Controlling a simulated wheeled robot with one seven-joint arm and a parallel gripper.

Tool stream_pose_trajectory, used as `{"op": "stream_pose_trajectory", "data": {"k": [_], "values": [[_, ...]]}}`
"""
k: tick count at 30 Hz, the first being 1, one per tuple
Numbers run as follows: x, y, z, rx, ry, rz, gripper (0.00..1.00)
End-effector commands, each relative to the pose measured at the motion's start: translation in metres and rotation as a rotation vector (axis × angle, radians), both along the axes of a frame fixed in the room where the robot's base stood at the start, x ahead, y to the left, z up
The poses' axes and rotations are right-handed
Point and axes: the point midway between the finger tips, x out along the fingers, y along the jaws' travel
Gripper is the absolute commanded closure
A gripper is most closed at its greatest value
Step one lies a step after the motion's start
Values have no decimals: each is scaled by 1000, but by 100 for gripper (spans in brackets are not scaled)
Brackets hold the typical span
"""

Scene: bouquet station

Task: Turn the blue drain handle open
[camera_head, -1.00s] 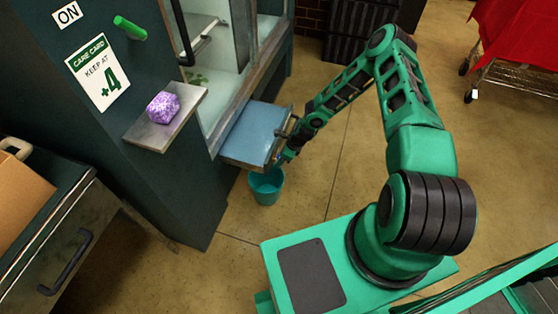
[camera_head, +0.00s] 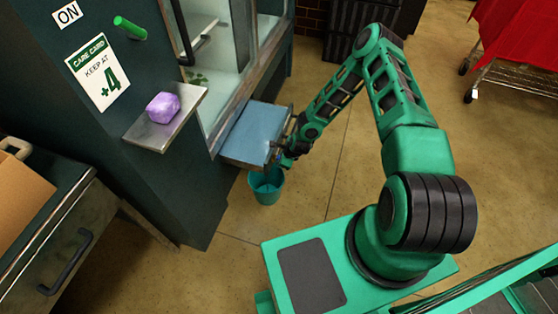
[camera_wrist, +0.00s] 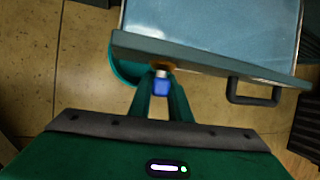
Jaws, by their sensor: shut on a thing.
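The blue drain handle (camera_wrist: 162,86) shows in the wrist view, just below a small brass fitting (camera_wrist: 160,66) on the front of the water tray. My gripper (camera_wrist: 161,92) has its two green fingers on either side of the handle and is shut on it. In the head view my gripper (camera_head: 283,160) is at the tray's front right corner, and the handle is too small to make out there. The tray (camera_head: 252,135) holds pale blue water. A teal bucket (camera_head: 266,186) stands on the floor under the tray's front edge, partly hidden in the wrist view.
A black pull handle (camera_wrist: 254,92) sticks out from the tray front, right of my fingers. A glass-fronted cabinet (camera_head: 222,100) rises behind the tray. A small shelf (camera_head: 165,131) with a purple block (camera_head: 163,107) juts out at left.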

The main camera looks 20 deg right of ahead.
Motion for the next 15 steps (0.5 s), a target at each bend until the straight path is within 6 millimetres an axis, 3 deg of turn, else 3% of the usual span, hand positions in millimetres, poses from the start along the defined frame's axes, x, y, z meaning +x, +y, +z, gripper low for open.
{"op": "stream_pose_trajectory", "data": {"k": [15], "values": [[-3,1,-4,-280,-385,-3,100]]}}
